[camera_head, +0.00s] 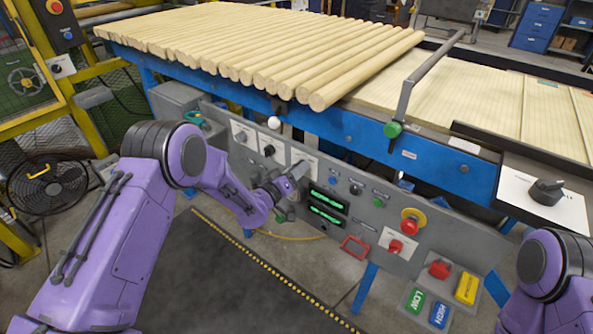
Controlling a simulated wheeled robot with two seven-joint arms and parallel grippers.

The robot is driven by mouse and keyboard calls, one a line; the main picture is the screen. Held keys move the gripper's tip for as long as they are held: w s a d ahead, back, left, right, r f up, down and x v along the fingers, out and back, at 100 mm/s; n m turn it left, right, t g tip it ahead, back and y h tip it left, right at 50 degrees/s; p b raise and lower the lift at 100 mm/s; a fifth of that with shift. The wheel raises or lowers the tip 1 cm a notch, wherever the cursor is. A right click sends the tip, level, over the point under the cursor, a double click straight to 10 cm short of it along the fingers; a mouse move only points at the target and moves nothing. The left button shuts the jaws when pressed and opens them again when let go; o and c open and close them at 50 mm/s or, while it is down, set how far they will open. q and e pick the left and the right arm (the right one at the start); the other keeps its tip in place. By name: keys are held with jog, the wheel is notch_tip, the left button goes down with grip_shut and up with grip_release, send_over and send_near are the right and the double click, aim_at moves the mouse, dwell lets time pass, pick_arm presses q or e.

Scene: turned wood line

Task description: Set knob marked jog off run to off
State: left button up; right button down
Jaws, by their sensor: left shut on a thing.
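The grey control panel (330,240) hangs below the blue conveyor frame. Three white label plates with selector knobs sit on its left part: the left knob (240,137), the middle knob (269,150) and a third plate (303,156). My left gripper (298,172) is at the third plate, shut on the knob there. The gripper mostly hides that knob, so its pointer direction cannot be seen. The lettering is too small to read, so I cannot tell which knob is marked jog off run. My right arm shows at the right edge; its gripper is out of view.
Green displays (326,208), a red emergency button (411,223) and a red knob (396,246) lie right of the left gripper. A black knob (547,191) sits on a white plate at far right. Wooden rods (270,50) lie above. Dark floor mat is clear.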

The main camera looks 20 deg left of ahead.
pick_arm(q)
jog(key=o, duration=1)
jog(key=shift+o, duration=0.2)
jog(key=b+v, duration=0.1)
jog(key=v, duration=0.9)
jog(key=shift+s, duration=0.3)
jog(key=shift+a, duration=0.1)
jog(key=s+a+f+n+g+y, duration=0.1)
jog(key=s+a+f+g+y, duration=0.15)
jog(key=s+f, duration=0.35)
jog(key=s+a+f+n+g+y, duration=0.1)
jog(key=s+a+f+g+y, duration=0.15)
jog(key=s+f+y, duration=0.35)
jog(key=s+a+f+g+p, duration=0.1)
jog(key=s+f+g, duration=0.3)
jog(key=s, duration=0.8)
jog(key=s+f+n+g+y+p, duration=0.1)
jog(key=s+f+g, duration=0.3)
jog(key=s, duration=0.8)
jog(key=shift+s+a+f+g, duration=0.3)
jog(key=shift+a+f+g, duration=0.1)
jog(key=shift+f, duration=0.2)
